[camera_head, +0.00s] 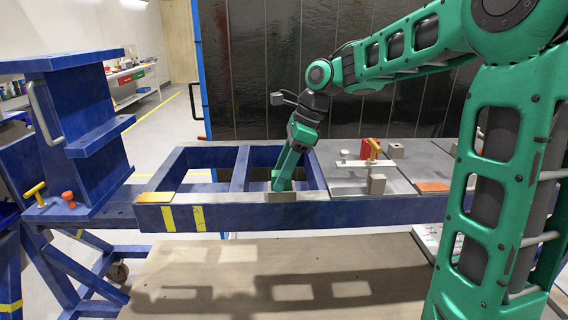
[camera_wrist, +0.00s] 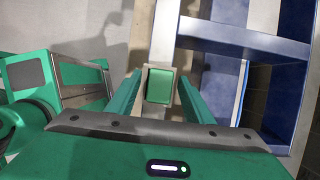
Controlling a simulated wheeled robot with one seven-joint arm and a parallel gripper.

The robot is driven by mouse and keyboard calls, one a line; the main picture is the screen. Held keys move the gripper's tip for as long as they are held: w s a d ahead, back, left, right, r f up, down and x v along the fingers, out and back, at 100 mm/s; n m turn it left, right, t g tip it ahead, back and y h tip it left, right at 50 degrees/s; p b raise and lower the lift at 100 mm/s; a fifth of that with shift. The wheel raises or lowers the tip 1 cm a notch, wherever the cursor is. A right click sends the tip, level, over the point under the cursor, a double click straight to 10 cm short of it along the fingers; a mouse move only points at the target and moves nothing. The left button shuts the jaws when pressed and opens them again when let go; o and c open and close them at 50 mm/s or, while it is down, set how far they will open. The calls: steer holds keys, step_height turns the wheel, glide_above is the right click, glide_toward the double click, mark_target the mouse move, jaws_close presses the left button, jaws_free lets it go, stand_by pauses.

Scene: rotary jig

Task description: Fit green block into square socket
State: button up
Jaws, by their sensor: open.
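The green block (camera_wrist: 160,87) shows its top face inside the pale rim of the square socket (camera_wrist: 148,105) in the wrist view. The block looks lined up with the rim; how deep it sits I cannot tell. In the head view the green block (camera_head: 281,186) shows above the small grey-beige socket (camera_head: 281,197) on the front beam of the blue frame. My gripper (camera_head: 284,178) points down at the block. Its two green fingers (camera_wrist: 160,86) stand apart on either side of the block, with gaps visible, not clamping it.
The blue frame (camera_head: 350,214) has open bays behind the socket. To the right, a grey plate (camera_head: 344,183) carries a red block (camera_head: 368,148), grey blocks (camera_head: 395,150) and a yellow handle (camera_head: 374,146). A blue upright fixture (camera_head: 85,110) stands at left.

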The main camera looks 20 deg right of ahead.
steer(key=v, duration=1.2)
steer(key=s+d+f+n+h, duration=0.1)
steer(key=s+d+f+n, duration=0.3)
steer(key=s, duration=0.6)
steer(key=s+d+f+n+g+h, duration=0.1)
steer(key=s+d+f+n, duration=0.3)
steer(key=s+f, duration=0.5)
steer(key=s+d+f+n+h, duration=0.2)
steer(key=s+d+f+n, duration=0.3)
steer(key=s, duration=0.6)
steer(key=shift+f+n, duration=0.85)
steer(key=shift+n, duration=0.25)
steer(key=shift+w+f+g, duration=0.25)
steer(key=shift+w+g, duration=0.05)
steer(key=shift+w, duration=0.3)
